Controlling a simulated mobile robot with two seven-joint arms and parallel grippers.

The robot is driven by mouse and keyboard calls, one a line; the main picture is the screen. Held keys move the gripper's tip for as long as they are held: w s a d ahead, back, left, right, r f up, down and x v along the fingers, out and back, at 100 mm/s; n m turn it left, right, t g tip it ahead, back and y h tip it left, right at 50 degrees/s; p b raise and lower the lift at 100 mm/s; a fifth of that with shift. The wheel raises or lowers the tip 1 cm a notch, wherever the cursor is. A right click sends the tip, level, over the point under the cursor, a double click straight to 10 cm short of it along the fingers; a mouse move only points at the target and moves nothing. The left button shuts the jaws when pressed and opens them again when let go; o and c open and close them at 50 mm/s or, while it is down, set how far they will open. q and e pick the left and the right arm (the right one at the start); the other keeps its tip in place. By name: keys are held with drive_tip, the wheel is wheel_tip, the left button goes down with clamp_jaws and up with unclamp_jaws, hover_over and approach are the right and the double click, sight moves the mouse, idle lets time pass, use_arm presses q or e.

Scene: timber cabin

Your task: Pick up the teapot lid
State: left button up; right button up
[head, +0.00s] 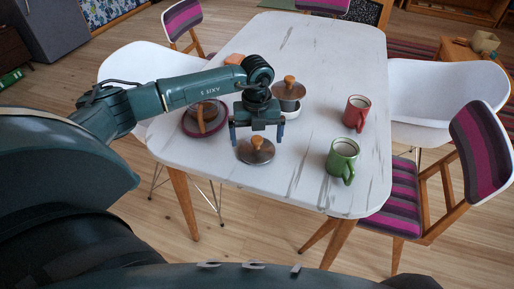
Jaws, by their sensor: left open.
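A round grey-brown lid (258,155) with a wooden knob lies flat near the front edge of the white table (310,185). A similar lid-like top (289,92) with an orange-brown knob shows further back, behind my gripper, over a white rim; the vessel is partly hidden. I cannot tell for certain which one is the teapot's lid. My left gripper (257,137) points down, open and empty, its fingers to either side of the front lid's knob. I cannot tell whether they touch the lid. My right gripper is not in view.
A green mug (341,162) and a red mug (356,113) stand on the right of the table. A dark red dish (190,128) with a brown round item is on the left. An orange block (234,59) lies behind my arm. Chairs surround the table.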

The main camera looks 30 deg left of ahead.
sight(257, 138)
use_arm(q)
drive_tip(key=shift+f, duration=1.6)
drive_tip(key=shift+c, duration=0.2)
drive_tip(key=c, duration=0.6)
drive_tip(key=shift+r, duration=0.15)
